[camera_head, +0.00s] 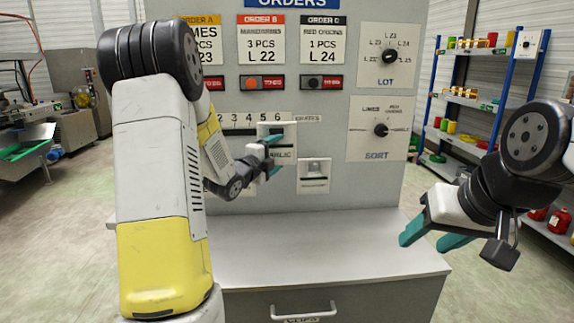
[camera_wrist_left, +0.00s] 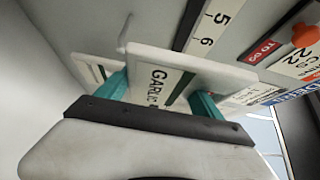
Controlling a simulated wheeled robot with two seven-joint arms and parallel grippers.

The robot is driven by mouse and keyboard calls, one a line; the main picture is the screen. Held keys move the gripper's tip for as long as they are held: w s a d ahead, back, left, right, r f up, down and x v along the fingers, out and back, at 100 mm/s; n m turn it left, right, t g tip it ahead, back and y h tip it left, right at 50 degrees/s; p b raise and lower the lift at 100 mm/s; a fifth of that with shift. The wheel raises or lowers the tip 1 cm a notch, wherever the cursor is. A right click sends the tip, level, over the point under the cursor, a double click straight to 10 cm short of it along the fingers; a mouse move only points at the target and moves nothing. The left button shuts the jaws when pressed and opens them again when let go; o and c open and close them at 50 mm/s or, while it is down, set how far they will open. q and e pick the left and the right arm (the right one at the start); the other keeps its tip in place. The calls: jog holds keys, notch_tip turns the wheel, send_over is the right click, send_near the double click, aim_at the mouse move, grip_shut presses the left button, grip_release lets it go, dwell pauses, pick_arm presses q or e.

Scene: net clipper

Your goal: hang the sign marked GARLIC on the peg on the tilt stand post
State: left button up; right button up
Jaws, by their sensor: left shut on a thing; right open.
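The white sign marked GARLIC (camera_head: 284,153) is at the front of the grey panel, partly covered by my left gripper (camera_head: 272,156) in the head view. In the left wrist view the GARLIC sign (camera_wrist_left: 160,82) sits between the two teal fingers of my left gripper (camera_wrist_left: 160,95), which is shut on it. I cannot tell whether the sign touches the panel. My right gripper (camera_head: 432,236) is open and empty, above the right end of the counter. I cannot make out the peg or the tilt stand post in either view.
The grey panel (camera_head: 330,110) carries order cards, a numbered strip (camera_head: 240,118), a LOT dial (camera_head: 390,55) and a SORT dial (camera_head: 381,130). A white plate (camera_head: 313,176) is right of the sign. The counter (camera_head: 320,250) is bare. Shelves (camera_head: 470,100) stand at right.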

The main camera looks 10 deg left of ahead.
pick_arm(q)
jog(key=shift+f, duration=0.15)
notch_tip(320, 180, down, 13)
jog(key=w+a+f, duration=0.1)
jog(key=w+a, duration=0.1)
jog(key=w, duration=0.5)
jog(key=shift+w+f, duration=0.2)
jog(key=shift+w, duration=0.15)
jog(key=shift+f, duration=0.15)
jog(key=o, duration=1.9)
